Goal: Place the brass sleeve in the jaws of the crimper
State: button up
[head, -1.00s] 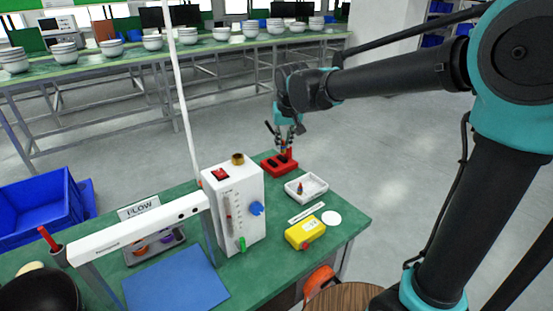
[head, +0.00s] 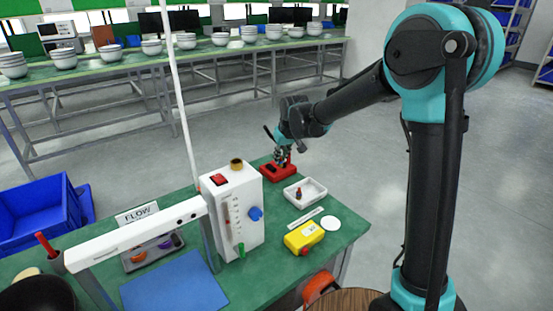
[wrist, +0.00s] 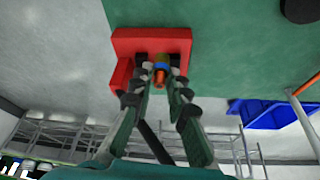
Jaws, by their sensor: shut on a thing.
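The red crimper (head: 269,174) stands at the far edge of the green bench; in the wrist view its red body (wrist: 125,42) is at the top. My gripper (head: 281,157) is at the crimper, close above it. In the wrist view my gripper (wrist: 160,82) is shut on a small brass-orange piece (wrist: 160,78) with a blue band, which looks like the brass sleeve. The piece is in line with the crimper's body in that view. My fingers hide part of both, so I cannot tell whether the sleeve is between the jaws.
A white control box (head: 232,205) with knobs stands left of the crimper. A white tray (head: 318,187) holding a small upright piece (head: 298,193), a yellow box (head: 304,236) and a white disc (head: 330,223) lie nearer. A blue bin (head: 35,207) is at left.

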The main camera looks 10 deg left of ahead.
jog(key=shift+w+a+f, duration=0.55)
jog(key=shift+w+a, duration=0.1)
jog(key=shift+w, duration=0.2)
jog(key=shift+w+a+f, duration=0.6)
jog(key=shift+w+f, duration=0.25)
jog(key=shift+f, duration=0.05)
jog(key=shift+f, duration=0.1)
jog(key=o, duration=0.8)
